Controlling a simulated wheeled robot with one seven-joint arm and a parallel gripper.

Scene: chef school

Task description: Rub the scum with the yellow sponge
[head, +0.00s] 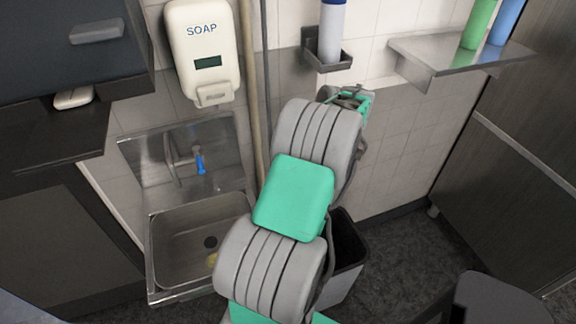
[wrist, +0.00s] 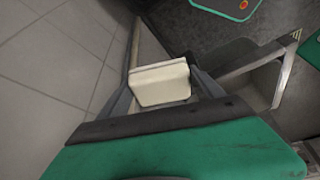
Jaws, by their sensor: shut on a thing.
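My gripper (wrist: 163,88) is shut on a pale cream-yellow block, the sponge (wrist: 160,81), seen between its two fingers in the wrist view. In the head view my arm reaches up toward the tiled wall and hides the gripper and sponge. A yellowish patch, likely the scum (head: 212,259), shows in the basin of the metal sink (head: 165,245), near the drain and partly covered by my arm. The held sponge is well away from the sink.
A soap dispenser (head: 203,52) hangs above the sink, which has a blue-handled tap (head: 199,161). A pole (head: 252,90) stands beside it. A grey bin (head: 345,275) is right of my arm. A wall shelf (head: 462,52) holds bottles. A holder with a bottle (head: 332,35) is above my arm.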

